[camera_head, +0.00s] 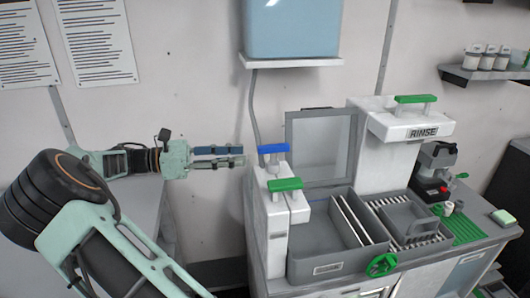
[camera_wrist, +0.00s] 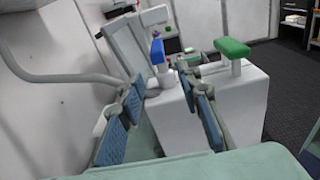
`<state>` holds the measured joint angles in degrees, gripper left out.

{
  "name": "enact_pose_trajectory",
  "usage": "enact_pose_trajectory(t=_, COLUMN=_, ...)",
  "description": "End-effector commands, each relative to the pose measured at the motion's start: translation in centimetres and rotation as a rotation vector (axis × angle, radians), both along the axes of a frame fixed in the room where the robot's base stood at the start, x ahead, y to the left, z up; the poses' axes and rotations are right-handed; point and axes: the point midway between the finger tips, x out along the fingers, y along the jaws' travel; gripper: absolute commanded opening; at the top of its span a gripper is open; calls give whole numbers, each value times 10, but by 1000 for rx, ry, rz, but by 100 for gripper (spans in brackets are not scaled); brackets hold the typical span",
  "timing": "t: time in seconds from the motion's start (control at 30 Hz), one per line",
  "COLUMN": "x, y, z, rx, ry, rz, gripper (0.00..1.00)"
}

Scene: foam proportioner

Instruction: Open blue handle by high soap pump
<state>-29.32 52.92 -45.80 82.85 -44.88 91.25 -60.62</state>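The blue handle (camera_head: 273,148) is a T-shaped bar on a short white stem, on top of the narrow white soap pump block (camera_head: 268,200) at the left of the sink unit. My gripper (camera_head: 241,155) is just left of the blue handle, pointing right at about its height, and does not touch it. In the wrist view, my gripper (camera_wrist: 160,76) is open and empty. The blue handle (camera_wrist: 157,52) shows beyond and between the spread fingertips. Its lower stem is partly hard to make out.
A green handle (camera_head: 285,184) sits close in front of the blue one on a neighbouring white block; it also shows in the wrist view (camera_wrist: 232,47). A blue tank (camera_head: 293,28) on a white shelf hangs above. A grey hose (camera_head: 253,110) runs down the wall behind.

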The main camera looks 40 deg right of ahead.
Motion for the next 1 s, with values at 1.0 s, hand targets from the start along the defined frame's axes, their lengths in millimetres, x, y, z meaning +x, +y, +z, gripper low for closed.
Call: enact_pose_trajectory(t=1.0, x=-51, y=-96, z=2, rx=-47, ry=39, rz=-15, gripper=32)
